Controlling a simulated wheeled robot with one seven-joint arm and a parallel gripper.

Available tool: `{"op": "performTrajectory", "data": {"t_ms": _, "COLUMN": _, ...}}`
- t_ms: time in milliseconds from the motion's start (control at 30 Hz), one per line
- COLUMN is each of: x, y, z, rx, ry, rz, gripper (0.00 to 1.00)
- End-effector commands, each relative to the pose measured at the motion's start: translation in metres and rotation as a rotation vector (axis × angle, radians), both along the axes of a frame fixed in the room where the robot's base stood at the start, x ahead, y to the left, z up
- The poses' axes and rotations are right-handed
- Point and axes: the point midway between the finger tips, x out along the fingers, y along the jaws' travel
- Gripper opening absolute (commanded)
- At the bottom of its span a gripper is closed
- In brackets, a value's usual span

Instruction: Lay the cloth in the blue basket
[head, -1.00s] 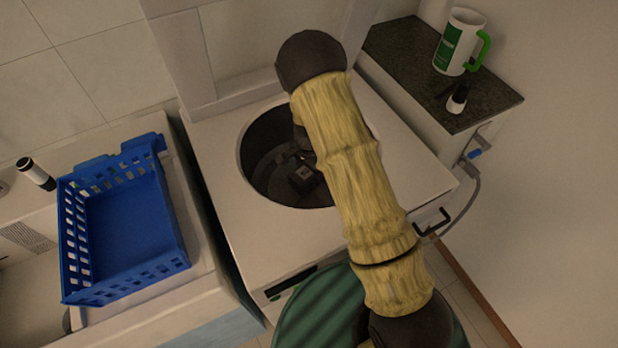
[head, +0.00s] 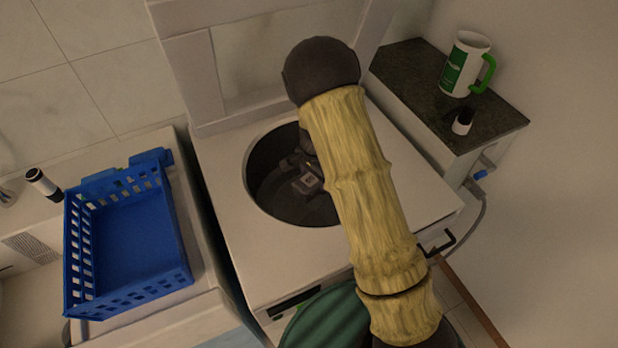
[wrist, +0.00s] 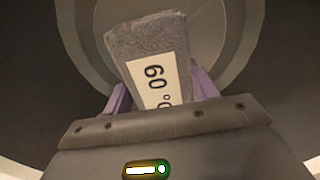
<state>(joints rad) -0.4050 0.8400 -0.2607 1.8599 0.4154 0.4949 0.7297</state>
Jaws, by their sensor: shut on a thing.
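A grey folded cloth (wrist: 145,38) with a pale label reading "60 °" shows in the wrist view, between the purple fingers of my gripper (wrist: 160,88). The gripper is shut on it. In the head view my gripper (head: 305,183) is down inside the round opening of the white washer, mostly hidden by shadow and my arm. The cloth is hard to make out there. The blue basket (head: 128,290) stands to the left of the washer, upright, with an open top and no contents visible.
The white top-opening washer (head: 235,255) has a raised lid behind the opening (head: 265,200). A dark counter (head: 420,85) at right bears a green-and-white mug (head: 459,70) and a small black-and-white bottle (head: 462,122).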

Motion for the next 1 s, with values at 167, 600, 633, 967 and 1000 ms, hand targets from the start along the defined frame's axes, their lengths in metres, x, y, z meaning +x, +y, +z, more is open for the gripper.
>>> {"op": "performTrajectory", "data": {"t_ms": 167, "x": -0.002, "y": -0.009, "z": 0.018, "rx": -0.001, "ry": 0.003, "rz": 0.055, "gripper": 0.29}}
{"op": "performTrajectory", "data": {"t_ms": 600, "x": -0.013, "y": -0.051, "z": 0.082, "rx": -0.004, "ry": 0.003, "rz": 0.381, "gripper": 0.29}}
{"op": "performTrajectory", "data": {"t_ms": 633, "x": -0.014, "y": -0.054, "z": 0.086, "rx": -0.004, "ry": 0.005, "rz": 0.404, "gripper": 0.29}}
{"op": "performTrajectory", "data": {"t_ms": 967, "x": -0.027, "y": -0.084, "z": 0.134, "rx": -0.001, "ry": 0.005, "rz": 0.658, "gripper": 0.29}}
{"op": "performTrajectory", "data": {"t_ms": 1000, "x": -0.029, "y": -0.087, "z": 0.14, "rx": -0.001, "ry": 0.005, "rz": 0.689, "gripper": 0.29}}
